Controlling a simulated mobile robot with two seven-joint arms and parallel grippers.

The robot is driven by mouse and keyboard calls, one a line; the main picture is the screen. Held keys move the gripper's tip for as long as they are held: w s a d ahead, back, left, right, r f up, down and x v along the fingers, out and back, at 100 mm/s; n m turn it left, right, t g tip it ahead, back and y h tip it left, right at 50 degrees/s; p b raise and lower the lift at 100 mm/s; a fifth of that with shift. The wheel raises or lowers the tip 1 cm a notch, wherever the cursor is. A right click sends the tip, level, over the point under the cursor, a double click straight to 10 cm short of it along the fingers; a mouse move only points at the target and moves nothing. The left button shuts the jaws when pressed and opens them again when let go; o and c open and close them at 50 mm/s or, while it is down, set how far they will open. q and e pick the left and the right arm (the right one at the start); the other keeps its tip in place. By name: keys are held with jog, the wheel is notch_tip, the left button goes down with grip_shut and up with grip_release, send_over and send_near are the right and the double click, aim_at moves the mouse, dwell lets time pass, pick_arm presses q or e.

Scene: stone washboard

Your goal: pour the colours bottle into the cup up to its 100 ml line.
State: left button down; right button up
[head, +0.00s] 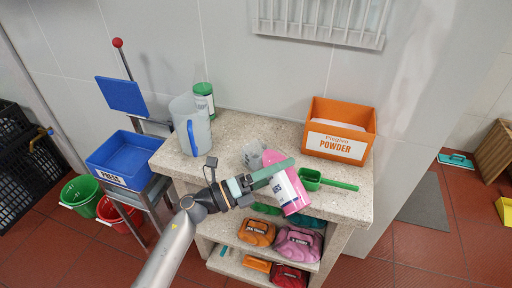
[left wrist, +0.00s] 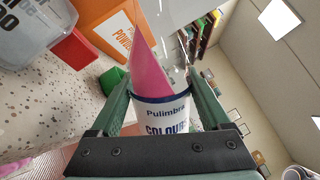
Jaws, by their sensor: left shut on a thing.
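My left gripper (head: 270,174) is shut on the pink colours bottle (head: 286,188), which has a white label. The bottle is tilted, its upper end leaning up and to the left toward the cup. In the left wrist view the bottle (left wrist: 150,75) sits between both green fingers, its label (left wrist: 163,112) facing the camera. The clear cup (head: 252,155) stands on the stone top just left of the bottle's upper end, partly hidden by it. I cannot read its lines or tell whether liquid is in it. My right gripper is not in view.
A clear jug with a blue handle (head: 190,130) and a green-lidded container (head: 204,98) stand at the left of the stone top. An orange powder box (head: 338,129) is at the back right. A green scoop (head: 328,182) lies in front of it.

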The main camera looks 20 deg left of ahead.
pick_arm(q)
jog(key=shift+r+n+p, duration=0.25)
jog(key=shift+n+p, duration=0.35)
jog(key=shift+n, duration=0.1)
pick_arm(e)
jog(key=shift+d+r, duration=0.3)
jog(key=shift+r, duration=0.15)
pick_arm(q)
jog(key=shift+w+a+r+n+t+p, duration=0.1)
jog(key=shift+w+a+n+t+p, duration=0.2)
jog(key=shift+n+p, duration=0.5)
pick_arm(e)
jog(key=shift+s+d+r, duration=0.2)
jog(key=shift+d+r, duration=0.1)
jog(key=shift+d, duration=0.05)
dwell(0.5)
pick_arm(q)
jog(key=shift+n+y+p, duration=0.3)
jog(key=shift+n+p, duration=0.35)
jog(key=shift+n, duration=0.25)
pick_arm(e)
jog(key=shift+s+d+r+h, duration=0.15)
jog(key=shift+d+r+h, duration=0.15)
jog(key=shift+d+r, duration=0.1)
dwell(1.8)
